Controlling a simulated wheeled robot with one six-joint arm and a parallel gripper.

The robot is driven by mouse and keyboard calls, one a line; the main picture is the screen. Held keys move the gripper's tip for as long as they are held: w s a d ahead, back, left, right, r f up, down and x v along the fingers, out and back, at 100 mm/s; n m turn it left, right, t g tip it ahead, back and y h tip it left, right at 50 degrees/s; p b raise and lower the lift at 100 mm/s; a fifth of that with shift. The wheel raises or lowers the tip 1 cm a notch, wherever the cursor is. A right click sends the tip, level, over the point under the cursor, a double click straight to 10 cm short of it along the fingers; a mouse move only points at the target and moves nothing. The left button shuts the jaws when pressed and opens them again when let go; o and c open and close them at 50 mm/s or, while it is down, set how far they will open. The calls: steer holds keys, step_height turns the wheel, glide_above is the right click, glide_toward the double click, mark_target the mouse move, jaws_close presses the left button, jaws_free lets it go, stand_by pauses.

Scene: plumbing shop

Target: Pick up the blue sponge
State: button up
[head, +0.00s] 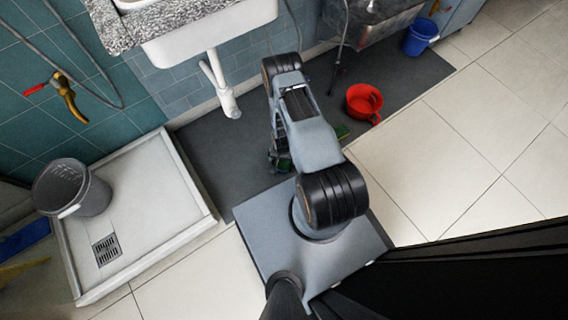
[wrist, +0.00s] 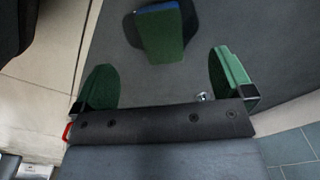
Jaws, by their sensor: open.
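In the wrist view a block-shaped sponge (wrist: 160,30) with a green face and a blue edge lies on the dark grey mat, beyond and between my fingertips. My gripper (wrist: 160,82) is open, with its green-padded fingers wide apart and nothing between them. The sponge is apart from both fingers. In the head view my arm hides most of my gripper. A small green item (head: 342,131) lies on the mat right of my arm there; I cannot tell whether it is the same sponge.
A red pot (head: 364,102) stands on the dark mat (head: 215,160). A blue bucket (head: 420,37) is farther right. A white shower tray (head: 185,222) with a grey bucket (head: 75,190) is at left. A sink (head: 215,30) overhangs at the back. Tiled floor at right is clear.

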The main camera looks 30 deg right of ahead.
mark_target(283, 168)
step_height(283, 168, down, 6)
steer(key=shift+f+b, duration=0.1)
steer(key=shift+b, duration=0.95)
step_height(283, 168, down, 5)
steer(key=b, duration=0.3)
steer(key=shift+s+f, duration=0.1)
steer(key=shift+s, duration=0.05)
steer(key=c, duration=1.1)
steer(key=shift+o, duration=0.2)
